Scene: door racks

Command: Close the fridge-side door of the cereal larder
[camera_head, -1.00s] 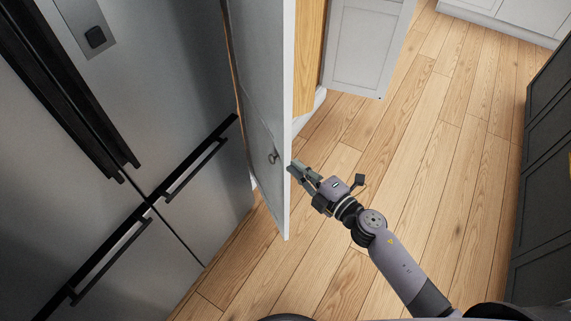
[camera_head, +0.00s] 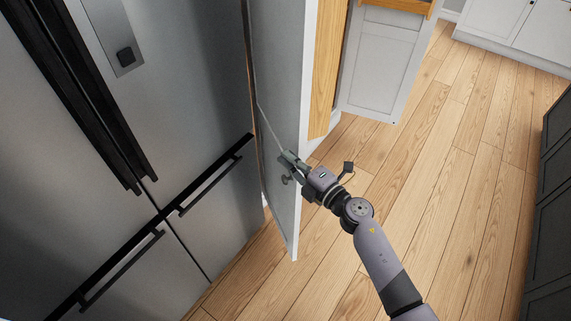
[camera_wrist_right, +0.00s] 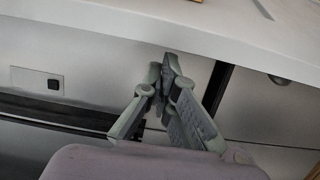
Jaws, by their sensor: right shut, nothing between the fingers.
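The fridge-side door (camera_head: 272,100) of the larder stands open beside the steel fridge, with its face turned toward the fridge. A small round knob (camera_head: 285,180) sits on that face near the front edge. My right gripper (camera_head: 289,157) is shut and empty. Its fingers cross the door's front edge and overlap the fridge-facing side, just above the knob; I cannot tell whether they touch it. In the right wrist view the shut fingers (camera_wrist_right: 168,72) show before the fridge front, below a pale door band (camera_wrist_right: 200,30). My left gripper is not in view.
The fridge (camera_head: 195,100) with long black handles stands close on the left. The larder's other door (camera_head: 382,65) stands open at the right. Wooden floor (camera_head: 440,170) is clear in the middle; a dark cabinet (camera_head: 553,220) lines the right edge.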

